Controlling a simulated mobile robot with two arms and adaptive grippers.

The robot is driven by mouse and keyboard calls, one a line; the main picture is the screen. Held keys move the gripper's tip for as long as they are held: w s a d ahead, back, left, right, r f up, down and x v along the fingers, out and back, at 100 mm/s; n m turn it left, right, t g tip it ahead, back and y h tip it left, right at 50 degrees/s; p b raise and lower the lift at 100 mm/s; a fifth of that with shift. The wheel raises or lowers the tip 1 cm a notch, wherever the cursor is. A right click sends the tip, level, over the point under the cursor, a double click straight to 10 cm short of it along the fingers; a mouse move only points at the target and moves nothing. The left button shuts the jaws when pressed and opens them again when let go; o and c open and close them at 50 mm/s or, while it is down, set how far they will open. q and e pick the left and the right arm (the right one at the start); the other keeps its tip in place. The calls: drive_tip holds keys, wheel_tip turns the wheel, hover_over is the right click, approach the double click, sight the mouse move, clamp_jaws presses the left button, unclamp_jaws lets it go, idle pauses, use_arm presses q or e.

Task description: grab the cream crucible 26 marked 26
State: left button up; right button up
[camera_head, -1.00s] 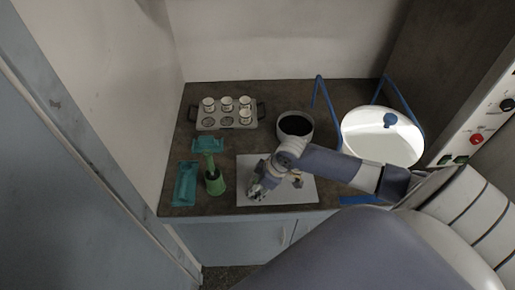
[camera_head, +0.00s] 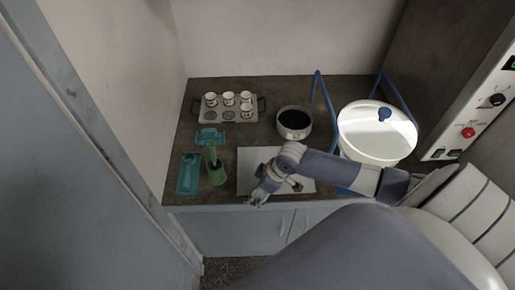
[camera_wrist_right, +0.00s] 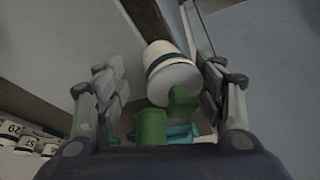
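In the right wrist view a cream crucible (camera_wrist_right: 168,72) with a dark band lies tilted between the fingers of my right gripper (camera_wrist_right: 165,85). It is close to the right finger, and a gap shows at its left side. I cannot make out its number or whether both fingers touch it. In the head view my right gripper (camera_head: 258,197) is at the counter's front edge, where the crucible is too small to tell. Several more cream crucibles (camera_head: 228,99) stand in a rack (camera_head: 203,117) at the back left. My left gripper is not in view.
A green holder (camera_head: 216,175), a teal tray (camera_head: 188,174) and another teal piece (camera_head: 210,137) are left of the white mat (camera_head: 246,158).

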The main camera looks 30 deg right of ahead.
drive_tip(key=v, duration=1.2)
drive_tip(key=shift+c, duration=0.3)
